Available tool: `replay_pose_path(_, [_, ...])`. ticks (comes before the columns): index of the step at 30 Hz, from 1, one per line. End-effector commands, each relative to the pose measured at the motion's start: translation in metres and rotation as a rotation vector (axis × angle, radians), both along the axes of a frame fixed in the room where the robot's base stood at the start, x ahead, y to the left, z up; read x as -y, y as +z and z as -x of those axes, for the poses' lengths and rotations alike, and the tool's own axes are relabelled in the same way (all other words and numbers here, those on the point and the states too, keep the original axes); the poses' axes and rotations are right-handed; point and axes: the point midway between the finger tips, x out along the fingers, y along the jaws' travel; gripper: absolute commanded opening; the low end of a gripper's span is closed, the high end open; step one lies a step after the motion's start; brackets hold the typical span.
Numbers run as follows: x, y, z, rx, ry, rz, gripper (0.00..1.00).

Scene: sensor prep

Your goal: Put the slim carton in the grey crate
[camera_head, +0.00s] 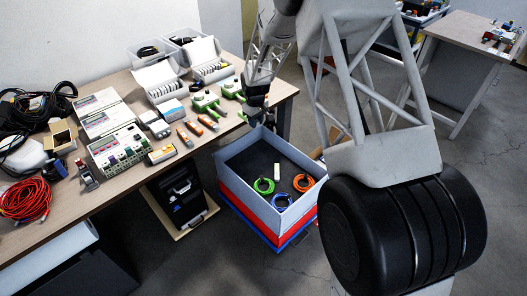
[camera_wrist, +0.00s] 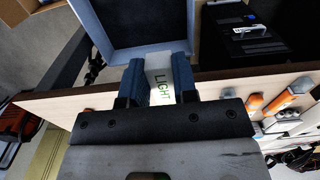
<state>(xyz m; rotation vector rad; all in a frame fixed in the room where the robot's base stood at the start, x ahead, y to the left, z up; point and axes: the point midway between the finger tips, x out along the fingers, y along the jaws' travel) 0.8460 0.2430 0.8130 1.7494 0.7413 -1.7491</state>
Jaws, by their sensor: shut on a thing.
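My gripper (camera_wrist: 160,82) is shut on the slim carton (camera_wrist: 160,72), a white box marked LIGHT, held between two blue fingers in the wrist view. In the head view my gripper (camera_head: 256,118) is by the table's right edge, above the back left side of the grey crate (camera_head: 255,200); I cannot make out the carton there. The crate is open and stands below table height on red and blue crates. Inside lie a green coil (camera_head: 264,186), a blue coil (camera_head: 282,202), an orange coil (camera_head: 303,183) and a small white item (camera_head: 277,171). The crate also shows in the wrist view (camera_wrist: 94,28).
The crate's back left floor looks bare.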

Motion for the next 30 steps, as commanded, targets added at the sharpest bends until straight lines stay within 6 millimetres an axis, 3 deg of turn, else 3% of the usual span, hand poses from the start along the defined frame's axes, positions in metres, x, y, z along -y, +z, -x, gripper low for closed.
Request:
replay_pose_path(5, [0.022,-0.023,-0.001,-0.002,-0.066,0.001,0.0])
replay_pose_path(14, [0.093,-0.091,0.003,-0.004,-0.29,0.001,0.0])
replay_pose_path(21, [0.158,-0.154,0.018,-0.004,-0.499,0.001,0.0])
replay_pose_path(30, [0.211,-0.213,0.039,-0.004,-0.657,0.001,0.0])
